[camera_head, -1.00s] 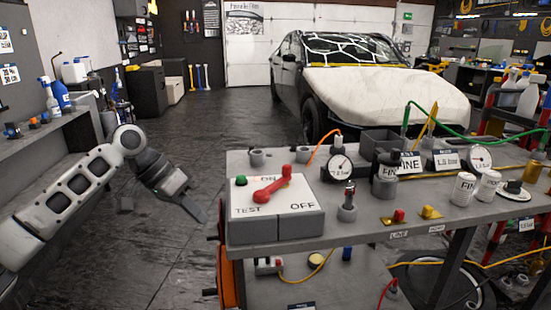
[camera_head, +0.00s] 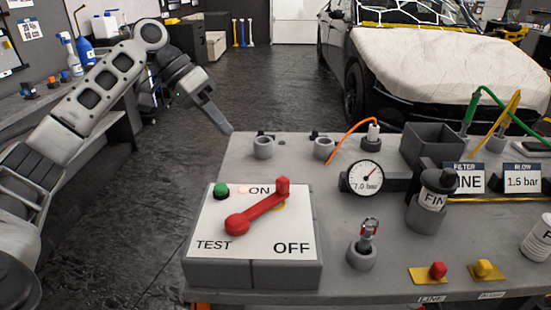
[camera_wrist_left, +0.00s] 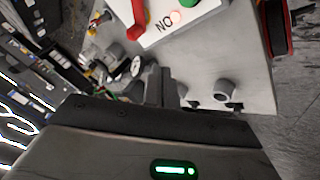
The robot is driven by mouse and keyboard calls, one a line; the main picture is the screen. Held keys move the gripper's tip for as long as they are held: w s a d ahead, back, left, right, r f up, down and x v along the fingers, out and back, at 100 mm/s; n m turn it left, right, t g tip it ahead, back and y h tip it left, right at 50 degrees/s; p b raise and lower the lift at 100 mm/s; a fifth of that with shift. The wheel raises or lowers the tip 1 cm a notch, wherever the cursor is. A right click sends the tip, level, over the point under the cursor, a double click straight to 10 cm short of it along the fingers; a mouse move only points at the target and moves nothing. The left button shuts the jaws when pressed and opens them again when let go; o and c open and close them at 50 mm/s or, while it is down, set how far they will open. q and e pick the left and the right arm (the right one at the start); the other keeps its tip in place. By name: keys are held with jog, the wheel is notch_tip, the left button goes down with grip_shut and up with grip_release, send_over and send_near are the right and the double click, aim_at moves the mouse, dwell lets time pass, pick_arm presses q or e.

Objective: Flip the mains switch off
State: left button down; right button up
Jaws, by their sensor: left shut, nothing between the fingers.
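The mains switch box (camera_head: 218,272) stands at the near left of the grey bench, with a white top marked ON, TEST and OFF. Its red lever (camera_head: 262,210) pivots at the lower left and its raised handle end points up and right, just right of the ON mark. A green button (camera_head: 221,190) sits at the top left of the panel. My left gripper (camera_head: 228,130) is shut and empty, beyond the box at the bench's far left corner, clear of the lever. In the left wrist view the red lever (camera_wrist_left: 138,18) shows partly at the top edge. My right gripper is not in view.
Behind the box stand small grey posts (camera_head: 263,147) and an orange hose (camera_head: 345,138). A covered car (camera_head: 430,70) is behind. The floor left of the bench is clear.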

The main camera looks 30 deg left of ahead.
aim_at(263, 200)
pick_arm(q)
jog(key=x, duration=1)
jog(key=shift+s, duration=0.15)
jog(key=shift+s+d+p, duration=0.2)
jog(key=shift+d+p, duration=0.1)
jog(key=shift+d, duration=0.65)
jog(key=shift+s+d+p, duration=0.25)
jog(key=shift+d, duration=0.75)
jog(key=shift+f, duration=0.1)
